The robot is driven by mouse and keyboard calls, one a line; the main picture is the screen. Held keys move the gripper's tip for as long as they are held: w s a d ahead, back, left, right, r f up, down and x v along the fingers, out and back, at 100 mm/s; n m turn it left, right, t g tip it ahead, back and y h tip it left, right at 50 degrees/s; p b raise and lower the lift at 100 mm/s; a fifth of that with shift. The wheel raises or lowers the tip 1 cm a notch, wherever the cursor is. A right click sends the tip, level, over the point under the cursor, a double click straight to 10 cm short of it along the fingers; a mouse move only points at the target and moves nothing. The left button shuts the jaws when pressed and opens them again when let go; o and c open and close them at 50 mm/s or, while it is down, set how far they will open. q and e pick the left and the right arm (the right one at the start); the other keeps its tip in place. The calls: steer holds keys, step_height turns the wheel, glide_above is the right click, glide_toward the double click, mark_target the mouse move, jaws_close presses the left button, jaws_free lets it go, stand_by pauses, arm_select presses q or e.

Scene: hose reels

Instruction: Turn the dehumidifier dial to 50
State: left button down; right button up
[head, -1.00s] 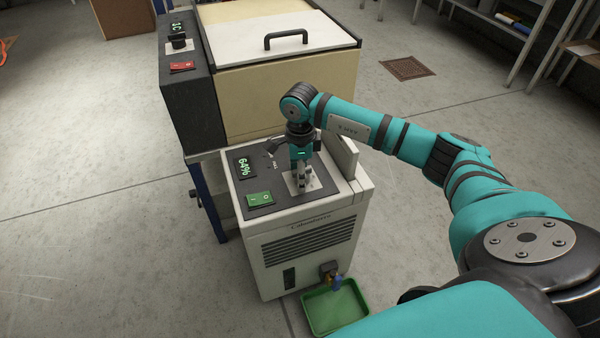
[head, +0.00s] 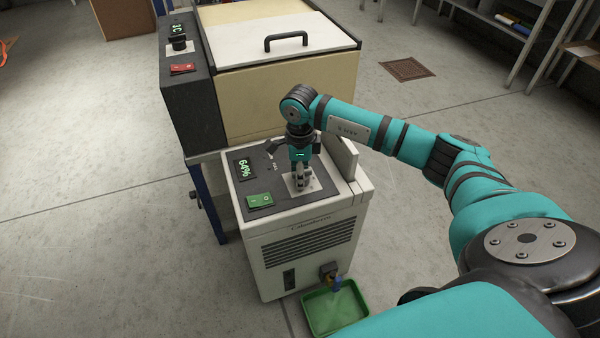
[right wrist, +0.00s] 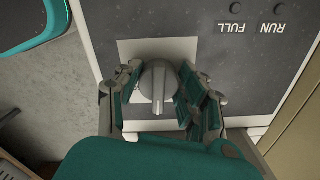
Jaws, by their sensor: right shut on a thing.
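The dehumidifier (head: 305,243) is a white cabinet with a dark top panel. Its display (head: 244,168) reads 64%, and a green rocker switch (head: 259,200) sits in front of it. My right gripper (head: 301,186) points down onto the dial's pale plate. In the right wrist view the grey dial (right wrist: 158,82) stands between the two fingers of the right gripper (right wrist: 160,92), which are shut on it. The dial's scale marks, including 50, cannot be read. My left gripper is not in view.
A cream machine with a white lid (head: 280,40) and a dark control panel (head: 186,85) stands behind. A green tray (head: 335,309) lies on the floor under the front tap. FULL and RUN lamps (right wrist: 257,8) sit beside the dial. Open floor lies to the left.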

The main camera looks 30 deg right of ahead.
steer(key=m+p, duration=0.1)
steer(key=m, duration=0.1)
steer(key=m+p, duration=0.1)
steer(key=m, duration=0.2)
steer(key=shift+w+d+r, duration=0.1)
steer(key=shift+r, duration=0.05)
steer(key=m+p, duration=0.2)
steer(key=m, duration=0.2)
steer(key=shift+m, duration=0.3)
arm_select(q)
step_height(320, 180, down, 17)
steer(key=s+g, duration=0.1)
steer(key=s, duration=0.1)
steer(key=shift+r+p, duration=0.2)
steer(key=shift+p, duration=0.1)
arm_select(e)
steer(key=shift+d+m, duration=0.1)
steer(key=shift+m, duration=0.6)
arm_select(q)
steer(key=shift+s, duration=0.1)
arm_select(e)
steer(key=o, duration=1.1)
steer(key=shift+o, duration=0.2)
step_height(320, 180, up, 12)
